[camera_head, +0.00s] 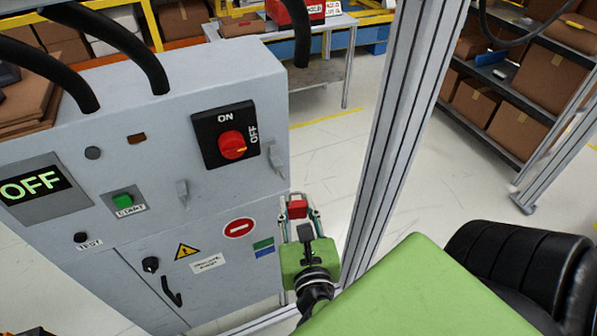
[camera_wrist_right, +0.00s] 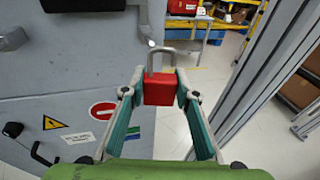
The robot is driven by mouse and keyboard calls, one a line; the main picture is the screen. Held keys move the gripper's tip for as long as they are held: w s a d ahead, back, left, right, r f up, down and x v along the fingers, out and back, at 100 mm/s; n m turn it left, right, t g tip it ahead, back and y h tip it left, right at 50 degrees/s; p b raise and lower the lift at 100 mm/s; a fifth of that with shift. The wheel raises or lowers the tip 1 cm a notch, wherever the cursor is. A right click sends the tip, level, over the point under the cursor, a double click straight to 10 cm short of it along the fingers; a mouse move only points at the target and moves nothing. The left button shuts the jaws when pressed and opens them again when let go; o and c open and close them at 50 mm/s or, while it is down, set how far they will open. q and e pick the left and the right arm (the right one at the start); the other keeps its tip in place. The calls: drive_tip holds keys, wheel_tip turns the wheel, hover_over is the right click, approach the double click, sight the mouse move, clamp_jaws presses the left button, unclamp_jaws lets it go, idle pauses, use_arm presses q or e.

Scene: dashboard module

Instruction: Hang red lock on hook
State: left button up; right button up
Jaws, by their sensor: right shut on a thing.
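The red lock (camera_head: 297,208) has a grey metal shackle pointing up and is held upright. My right gripper (camera_head: 298,214) is shut on its red body; in the right wrist view the lock (camera_wrist_right: 158,90) sits between the two fingers. A second hook (camera_head: 183,193) is further left on the panel. My left gripper is out of view.
The grey control cabinet (camera_head: 150,85) carries a red ON/OFF rotary switch (camera_head: 232,145), a lit OFF display (camera_head: 36,188) and a green button (camera_head: 122,200). An aluminium post (camera_head: 385,130) stands close to the right of my right gripper. Shelves with boxes (camera_head: 515,130) are behind.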

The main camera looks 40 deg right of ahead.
drive_tip(key=shift+w+d+f, duration=0.1)
drive_tip(key=shift+w+d, duration=0.15)
drive_tip(key=shift+w, duration=0.65)
drive_tip(key=shift+w+d+f, duration=0.1)
drive_tip(key=shift+w+d, duration=0.1)
drive_tip(key=shift+w, duration=0.7)
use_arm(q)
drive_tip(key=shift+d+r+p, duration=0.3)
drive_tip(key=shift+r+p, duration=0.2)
use_arm(e)
drive_tip(key=w, duration=0.2)
drive_tip(key=w+d+f, duration=0.1)
drive_tip(key=w, duration=0.1)
drive_tip(key=o, duration=1.2)
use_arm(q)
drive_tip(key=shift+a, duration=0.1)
